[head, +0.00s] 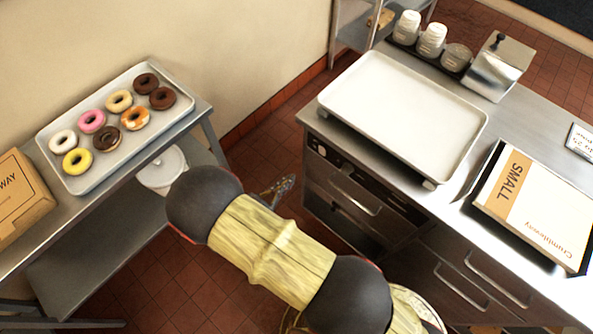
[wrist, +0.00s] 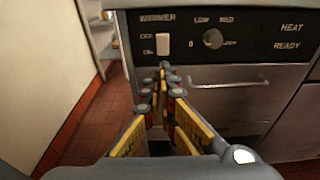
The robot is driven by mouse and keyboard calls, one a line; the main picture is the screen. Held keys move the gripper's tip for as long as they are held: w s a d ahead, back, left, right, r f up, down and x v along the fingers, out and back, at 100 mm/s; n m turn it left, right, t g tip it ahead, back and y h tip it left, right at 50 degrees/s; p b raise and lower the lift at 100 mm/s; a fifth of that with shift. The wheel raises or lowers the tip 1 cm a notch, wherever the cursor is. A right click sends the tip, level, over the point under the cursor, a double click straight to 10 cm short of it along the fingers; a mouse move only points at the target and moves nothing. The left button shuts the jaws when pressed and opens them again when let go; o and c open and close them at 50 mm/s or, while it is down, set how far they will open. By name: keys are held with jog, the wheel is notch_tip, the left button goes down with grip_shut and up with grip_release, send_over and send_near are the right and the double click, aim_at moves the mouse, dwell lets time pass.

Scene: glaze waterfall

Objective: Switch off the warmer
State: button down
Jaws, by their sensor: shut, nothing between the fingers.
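The warmer is built into the steel counter. Its black front panel (wrist: 262,22) carries the word WARMER, a pale rocker switch (wrist: 162,44) and a round dial (wrist: 212,39) marked LOW and MED. Two small labels left of the switch are too blurred to read surely, and I cannot tell which way the rocker is tipped. My gripper (wrist: 163,70) is shut and empty, its fingertips just below the switch in the wrist view; contact cannot be told. In the head view my gripper (head: 283,188) points at the warmer front (head: 335,158) from the left.
A drawer handle (wrist: 231,84) sticks out below the panel. On the counter are a white tray (head: 405,115), a metal dispenser (head: 498,68), cups (head: 432,40) and a box (head: 535,212). A side table holds a donut tray (head: 77,186). Tiled floor lies between.

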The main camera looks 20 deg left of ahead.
jog(key=b, duration=0.2)
send_near(320, 151)
jog(key=x, duration=0.5)
jog(key=shift+f, duration=0.2)
jog(key=shift+w+d+r, duration=0.1)
jog(key=shift+w+d, duration=0.05)
jog(key=shift+w, duration=0.35)
jog(key=shift+r, duration=0.1)
